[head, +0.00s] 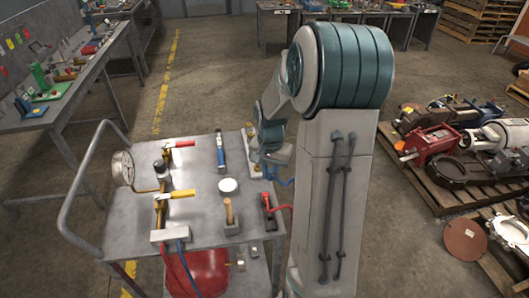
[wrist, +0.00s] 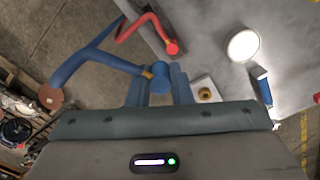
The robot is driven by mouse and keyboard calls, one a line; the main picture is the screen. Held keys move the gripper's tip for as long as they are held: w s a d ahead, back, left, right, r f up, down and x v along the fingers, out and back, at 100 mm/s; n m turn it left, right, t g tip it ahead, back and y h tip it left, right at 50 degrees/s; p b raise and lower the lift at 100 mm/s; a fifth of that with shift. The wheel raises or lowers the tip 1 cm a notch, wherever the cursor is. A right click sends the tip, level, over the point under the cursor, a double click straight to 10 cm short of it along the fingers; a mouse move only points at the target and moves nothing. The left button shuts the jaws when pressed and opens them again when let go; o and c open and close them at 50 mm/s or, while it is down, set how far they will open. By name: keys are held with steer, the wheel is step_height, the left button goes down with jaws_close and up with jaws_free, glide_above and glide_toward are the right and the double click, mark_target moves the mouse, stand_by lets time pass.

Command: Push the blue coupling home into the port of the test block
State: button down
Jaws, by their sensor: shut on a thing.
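My gripper (wrist: 158,82) is shut on the blue coupling (wrist: 161,75), which shows between the two fingers in the wrist view. A blue hose (wrist: 98,57) runs from the coupling toward the left. The test block (wrist: 204,84) is a pale block with a round brass port (wrist: 205,94) that has a dark opening. In the wrist view the port is to the right of the coupling, with a gap between them in the picture. Their height difference cannot be told. In the head view my gripper is largely hidden by my arm, beside the pale block (head: 256,170) at the cart's right edge.
A red hose with a red end (wrist: 172,48) lies near the coupling. The grey cart (head: 205,212) also holds a white round dish (head: 228,185), a blue-handled tool (head: 221,150), a gauge (head: 123,168) with valves, and a wooden-handled tool (head: 229,212). A loaded pallet stands right.

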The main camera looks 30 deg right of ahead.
steer(key=w+a+r+n, duration=0.3)
steer(key=w+a+n, duration=0.2)
steer(key=w+a, duration=0.5)
steer(key=a, duration=0.4)
steer(key=shift+r+n, duration=0.4)
steer(key=shift+w+a, duration=0.1)
steer(key=shift+a, duration=0.05)
